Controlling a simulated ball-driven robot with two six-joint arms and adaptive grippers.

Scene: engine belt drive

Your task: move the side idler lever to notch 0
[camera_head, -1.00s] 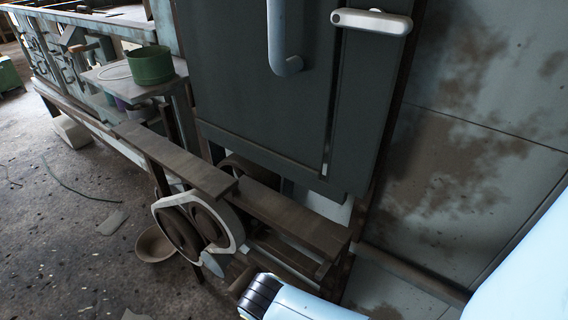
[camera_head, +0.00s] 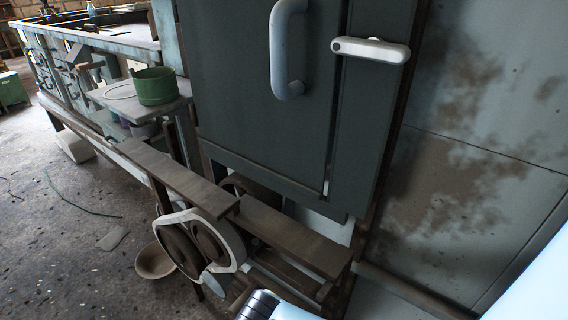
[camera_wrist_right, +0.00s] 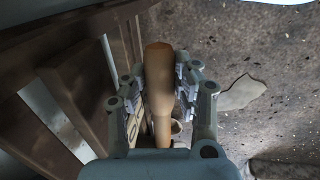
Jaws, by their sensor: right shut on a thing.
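The side idler lever's wooden handle (camera_wrist_right: 158,70) stands between the fingers of my right gripper (camera_wrist_right: 162,88) in the right wrist view. The fingers are shut on it from both sides. A pale plate with a dark mark (camera_wrist_right: 133,124) shows beside the handle; I cannot read the notch for sure. In the head view a white belt (camera_head: 237,243) loops around brown round pulleys (camera_head: 208,241) under the bench frame. The handle shows only partly there (camera_head: 240,299), beside my right arm at the bottom edge. The notches are not visible. My left gripper is not in view.
Brown beams (camera_head: 290,238) run above and beside the belt drive. A dark cabinet (camera_head: 250,110) stands behind, with a pale handle (camera_head: 370,49). A brown bowl (camera_head: 155,262) lies on the floor, and a green pot (camera_head: 154,86) stands on a shelf. Open floor (camera_head: 70,250) lies left.

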